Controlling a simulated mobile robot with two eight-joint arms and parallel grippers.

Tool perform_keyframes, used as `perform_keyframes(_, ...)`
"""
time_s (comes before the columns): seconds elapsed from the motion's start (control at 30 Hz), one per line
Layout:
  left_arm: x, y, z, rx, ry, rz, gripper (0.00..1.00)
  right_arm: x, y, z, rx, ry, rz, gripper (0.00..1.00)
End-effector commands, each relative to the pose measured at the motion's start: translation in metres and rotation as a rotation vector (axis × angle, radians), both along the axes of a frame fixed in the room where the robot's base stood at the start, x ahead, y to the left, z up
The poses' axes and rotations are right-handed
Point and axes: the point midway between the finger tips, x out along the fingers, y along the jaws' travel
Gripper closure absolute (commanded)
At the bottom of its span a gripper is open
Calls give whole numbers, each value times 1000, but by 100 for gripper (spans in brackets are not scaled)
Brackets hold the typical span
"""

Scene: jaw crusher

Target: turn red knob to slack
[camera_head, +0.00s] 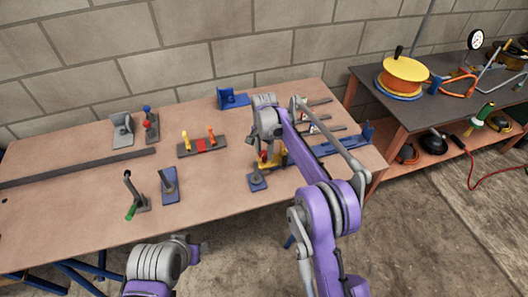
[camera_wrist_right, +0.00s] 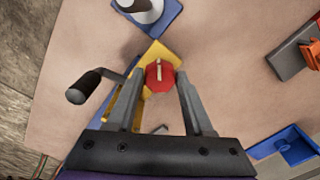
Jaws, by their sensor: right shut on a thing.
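The red knob (camera_wrist_right: 159,76) has a pale pointer line on its top and sits on a yellow base (camera_wrist_right: 157,53). My right gripper (camera_wrist_right: 160,82) is shut on the knob, with one finger on each side of it. In the head view the red knob (camera_head: 263,156) shows small beside the yellow base (camera_head: 281,158), partly hidden by my right gripper (camera_head: 268,152). My left gripper (camera_head: 200,249) is low in the head view, off the table's front edge, and its fingers cannot be made out clearly.
A blue-based grey post (camera_head: 257,181) stands close to the yellow base. A dark crank handle (camera_wrist_right: 88,87) shows left of my right fingers. A bar with yellow, red and orange parts (camera_head: 201,146) lies farther left. The table's (camera_head: 75,205) left front is mostly clear.

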Motion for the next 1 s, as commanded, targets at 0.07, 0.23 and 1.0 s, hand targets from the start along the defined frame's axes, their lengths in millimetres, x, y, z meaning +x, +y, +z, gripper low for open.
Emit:
perform_keyframes(0.07,0,0,-1,0,0,0,50,0,0,0,1,-1,71,100)
perform_keyframes(0.23,0,0,-1,0,1,0,50,0,0,0,1,-1,233,100)
perform_keyframes(1.0,-1,0,-3,0,2,0,50,0,0,0,1,0,787,100)
